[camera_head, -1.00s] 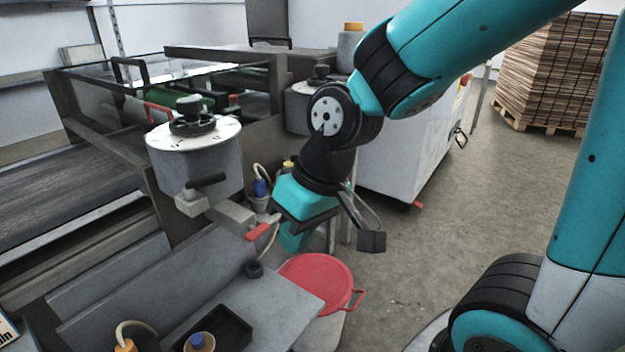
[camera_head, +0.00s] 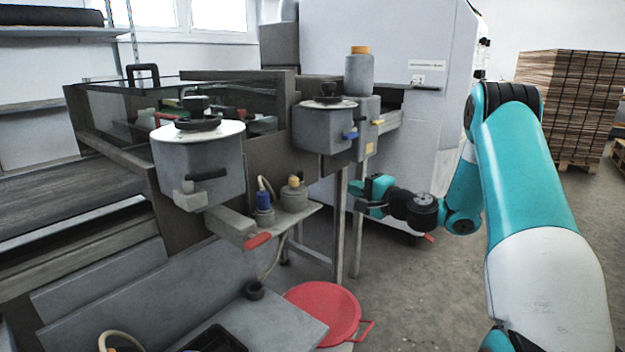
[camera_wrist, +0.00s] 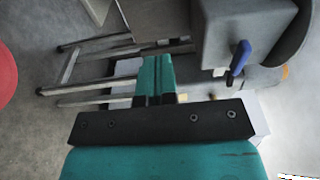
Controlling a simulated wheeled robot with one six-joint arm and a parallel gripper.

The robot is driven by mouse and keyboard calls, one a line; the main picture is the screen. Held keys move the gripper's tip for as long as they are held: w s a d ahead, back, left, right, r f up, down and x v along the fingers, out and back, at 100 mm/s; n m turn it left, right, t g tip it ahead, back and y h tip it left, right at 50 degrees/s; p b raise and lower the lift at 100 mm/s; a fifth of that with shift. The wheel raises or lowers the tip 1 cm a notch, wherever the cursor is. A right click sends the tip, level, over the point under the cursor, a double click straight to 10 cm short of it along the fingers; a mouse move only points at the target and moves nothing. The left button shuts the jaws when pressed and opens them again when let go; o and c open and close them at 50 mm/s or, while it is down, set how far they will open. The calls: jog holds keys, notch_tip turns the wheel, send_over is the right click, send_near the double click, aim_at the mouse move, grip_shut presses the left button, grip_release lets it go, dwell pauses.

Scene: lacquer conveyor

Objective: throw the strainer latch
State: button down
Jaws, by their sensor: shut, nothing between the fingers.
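No part is plainly marked as the strainer latch. A blue lever (camera_head: 350,135) sits on the front of the farther grey round housing (camera_head: 322,130). It also shows in the wrist view as a blue lever (camera_wrist: 240,58) on a grey block, right of my fingers. A red-ended lever (camera_head: 258,240) and a black handle (camera_head: 207,175) are at the nearer housing (camera_head: 198,165). A yellow lever (camera_head: 377,122) is right of the blue one. My gripper (camera_head: 360,195) is below the blue lever and apart from it. Its fingers (camera_wrist: 155,62) are shut and empty.
Metal stand legs (camera_head: 340,225) are close to my gripper. A small shelf holds a blue-capped bottle (camera_head: 264,208) and a grey canister (camera_head: 294,198). A red basin (camera_head: 325,310) is below. A white cabinet (camera_head: 415,60) stands behind. Open floor (camera_head: 430,290) lies at right.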

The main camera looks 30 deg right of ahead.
jog(key=p, duration=0.1)
send_near(299, 176)
jog(key=w+d, duration=0.4)
jog(key=w, duration=0.1)
jog(key=w+a, duration=0.2)
jog(key=shift+a, duration=0.3)
jog(key=shift+w+a, duration=0.15)
jog(key=shift+a, duration=0.15)
jog(key=shift+a, duration=1.2)
